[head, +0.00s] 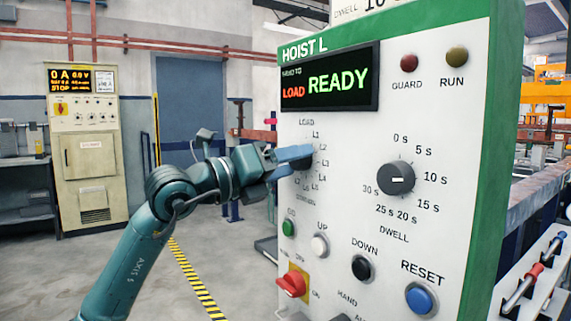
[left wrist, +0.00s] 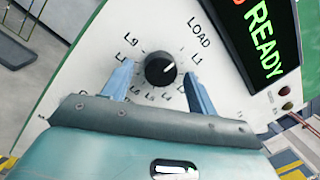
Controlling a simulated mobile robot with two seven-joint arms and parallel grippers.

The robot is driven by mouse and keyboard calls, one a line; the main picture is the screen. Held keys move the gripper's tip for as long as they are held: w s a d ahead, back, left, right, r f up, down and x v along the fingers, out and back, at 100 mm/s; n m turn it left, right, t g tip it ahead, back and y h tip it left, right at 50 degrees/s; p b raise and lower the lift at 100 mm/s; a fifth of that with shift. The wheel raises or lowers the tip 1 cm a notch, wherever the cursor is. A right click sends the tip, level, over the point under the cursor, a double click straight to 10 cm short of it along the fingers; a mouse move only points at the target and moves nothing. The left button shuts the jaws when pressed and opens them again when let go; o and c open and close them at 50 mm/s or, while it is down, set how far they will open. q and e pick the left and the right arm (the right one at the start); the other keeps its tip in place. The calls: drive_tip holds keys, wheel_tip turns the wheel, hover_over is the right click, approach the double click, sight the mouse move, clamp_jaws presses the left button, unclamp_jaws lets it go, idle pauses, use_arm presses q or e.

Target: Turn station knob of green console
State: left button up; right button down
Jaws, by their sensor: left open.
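The green-edged white console (head: 345,140) is labelled HOIST L and stands close on the right of the head view. Contact with the panel is unclear. My right gripper is not in view.
The display (head: 330,78) reads LOAD and READY. The dwell knob (head: 396,178) is right of the gripper. Below are a green button (head: 289,227), a white button (head: 320,246), a black button (head: 363,268), a blue reset button (head: 420,298) and a red switch (head: 291,284).

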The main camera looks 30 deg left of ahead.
use_arm(q)
drive_tip(key=shift+s, duration=0.1)
drive_tip(key=shift+s+a+f, duration=0.15)
drive_tip(key=shift+s+a, duration=0.05)
drive_tip(key=shift+s, duration=0.1)
drive_tip(key=b+v, duration=0.4)
drive_tip(key=v, duration=0.8)
drive_tip(key=shift+s, duration=0.15)
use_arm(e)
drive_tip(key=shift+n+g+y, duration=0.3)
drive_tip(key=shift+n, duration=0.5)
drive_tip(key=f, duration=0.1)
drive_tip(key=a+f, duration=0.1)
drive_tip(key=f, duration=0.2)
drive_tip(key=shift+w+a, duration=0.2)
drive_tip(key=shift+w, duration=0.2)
use_arm(q)
drive_tip(key=shift+a, duration=0.1)
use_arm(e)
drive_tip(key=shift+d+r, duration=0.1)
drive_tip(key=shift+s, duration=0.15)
